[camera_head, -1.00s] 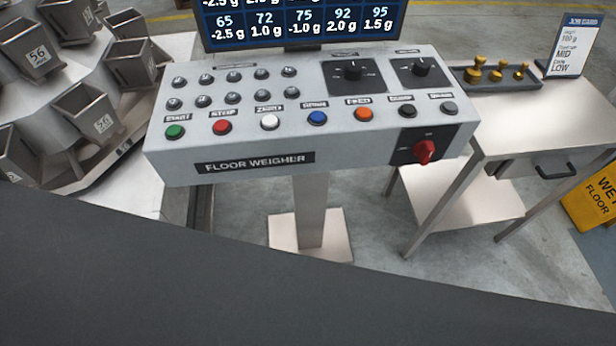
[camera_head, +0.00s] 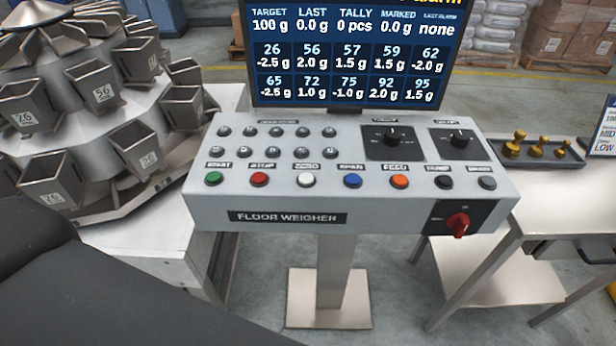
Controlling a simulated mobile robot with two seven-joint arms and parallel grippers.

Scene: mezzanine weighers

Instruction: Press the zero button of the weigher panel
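The weigher panel (camera_head: 400,208) is a light grey sloped console on a post, labelled "FLOOR WEIGHER". The white zero button (camera_head: 306,180) sits in its front row, between the red button (camera_head: 259,179) and the blue button (camera_head: 353,181). Its label above is blurred but appears to read "ZERO". Nothing covers the button or touches the panel. Neither of my grippers is in the head view.
A screen (camera_head: 345,50) stands behind the panel. A multi-head weigher with metal buckets (camera_head: 100,85) is at left. A steel table (camera_head: 560,200) at right bears a tray of brass weights (camera_head: 515,147). Floor shows below the panel.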

